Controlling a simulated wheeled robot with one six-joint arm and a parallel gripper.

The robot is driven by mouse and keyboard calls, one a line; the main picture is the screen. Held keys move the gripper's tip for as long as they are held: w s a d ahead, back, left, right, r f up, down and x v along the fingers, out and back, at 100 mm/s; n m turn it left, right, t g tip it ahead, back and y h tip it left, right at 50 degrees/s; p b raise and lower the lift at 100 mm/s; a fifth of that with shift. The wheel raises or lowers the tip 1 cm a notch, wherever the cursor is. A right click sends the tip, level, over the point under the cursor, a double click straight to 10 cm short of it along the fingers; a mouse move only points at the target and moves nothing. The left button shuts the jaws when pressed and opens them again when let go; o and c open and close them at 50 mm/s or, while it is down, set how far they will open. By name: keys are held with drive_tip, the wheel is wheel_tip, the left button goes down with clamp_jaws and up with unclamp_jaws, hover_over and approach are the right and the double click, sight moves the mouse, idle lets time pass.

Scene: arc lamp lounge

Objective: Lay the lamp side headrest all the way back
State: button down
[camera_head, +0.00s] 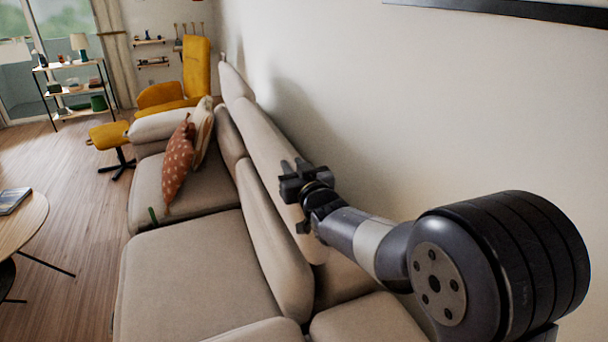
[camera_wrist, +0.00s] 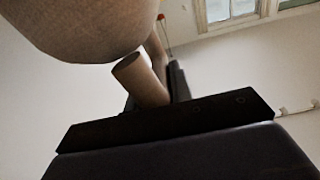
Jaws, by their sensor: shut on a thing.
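The beige sofa has two headrests along the wall. The near headrest (camera_head: 270,150) is a long cushion leaning up behind the backrest, and the far headrest (camera_head: 235,83) stands up beyond it. My gripper (camera_head: 296,176) is at the near headrest's wall-side edge, towards its near end. In the wrist view a large beige rounded cushion (camera_wrist: 85,25) fills the top left. A small beige rod-like piece (camera_wrist: 141,80) sits between the dark fingers of my gripper (camera_wrist: 160,90), which is shut on it. I cannot tell how that piece joins the headrest. No arc lamp shows.
The plain wall (camera_head: 400,110) runs close behind the sofa, with a framed edge (camera_head: 510,10) above. Patterned cushions (camera_head: 178,165) lie on the far seat (camera_head: 190,190). A round table (camera_head: 22,225) stands left, and a yellow chair (camera_head: 195,70) stands at the back.

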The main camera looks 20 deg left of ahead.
drive_tip(key=shift+s+a, duration=0.1)
drive_tip(key=shift+a, duration=0.1)
drive_tip(key=c, duration=1.3)
unclamp_jaws()
